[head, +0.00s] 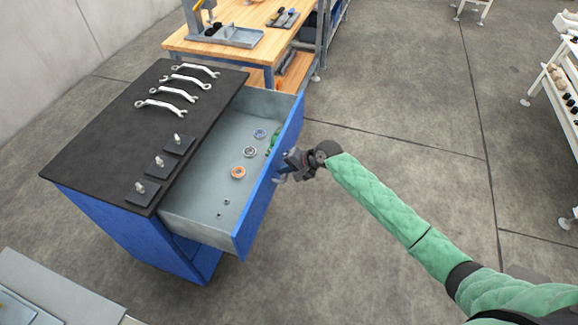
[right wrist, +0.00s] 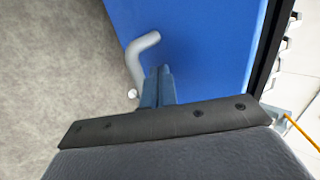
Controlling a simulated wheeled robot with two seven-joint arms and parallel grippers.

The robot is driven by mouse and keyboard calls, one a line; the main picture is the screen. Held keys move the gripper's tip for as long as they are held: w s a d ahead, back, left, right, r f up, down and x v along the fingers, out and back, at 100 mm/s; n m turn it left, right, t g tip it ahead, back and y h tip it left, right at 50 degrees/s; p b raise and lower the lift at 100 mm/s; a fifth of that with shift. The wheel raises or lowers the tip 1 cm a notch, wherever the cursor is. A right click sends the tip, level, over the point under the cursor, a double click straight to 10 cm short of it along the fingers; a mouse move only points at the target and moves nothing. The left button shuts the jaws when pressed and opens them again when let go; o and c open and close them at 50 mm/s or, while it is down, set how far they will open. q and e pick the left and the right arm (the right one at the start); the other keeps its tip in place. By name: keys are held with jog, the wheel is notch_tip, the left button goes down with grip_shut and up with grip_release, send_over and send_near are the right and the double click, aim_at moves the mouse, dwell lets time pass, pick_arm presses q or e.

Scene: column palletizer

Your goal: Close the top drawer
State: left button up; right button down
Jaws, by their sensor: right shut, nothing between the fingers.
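The top drawer (head: 228,140) of a blue cabinet (head: 130,232) is pulled out to the right in the head view. Its grey inside shows from above, and its blue front panel (head: 258,208) faces my right arm. My right gripper (head: 285,171) is at the outer side of this panel, shut and empty. In the right wrist view the shut fingers (right wrist: 158,86) are close beside the bent grey handle (right wrist: 142,52) on the blue panel (right wrist: 205,35). I cannot tell whether they touch it. My left gripper is not in view.
The drawer holds several small rings, including an orange one (head: 238,172), and a green item. Wrenches (head: 167,107) and dark blocks with pegs (head: 179,145) rest on the black cabinet top (head: 110,135). A wooden workbench (head: 222,25) stands behind.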

jog(key=shift+a, duration=0.1)
dwell(0.3)
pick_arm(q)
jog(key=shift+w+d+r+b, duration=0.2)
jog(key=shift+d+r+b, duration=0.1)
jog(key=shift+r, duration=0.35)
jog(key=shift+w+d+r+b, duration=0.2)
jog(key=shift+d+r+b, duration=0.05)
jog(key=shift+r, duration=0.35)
pick_arm(e)
jog(key=w+a, duration=0.5)
jog(key=a, duration=0.7)
jog(key=w+a, duration=0.5)
jog(key=a, duration=0.7)
jog(key=shift+w+a+r, duration=0.2)
jog(key=shift+a, duration=0.2)
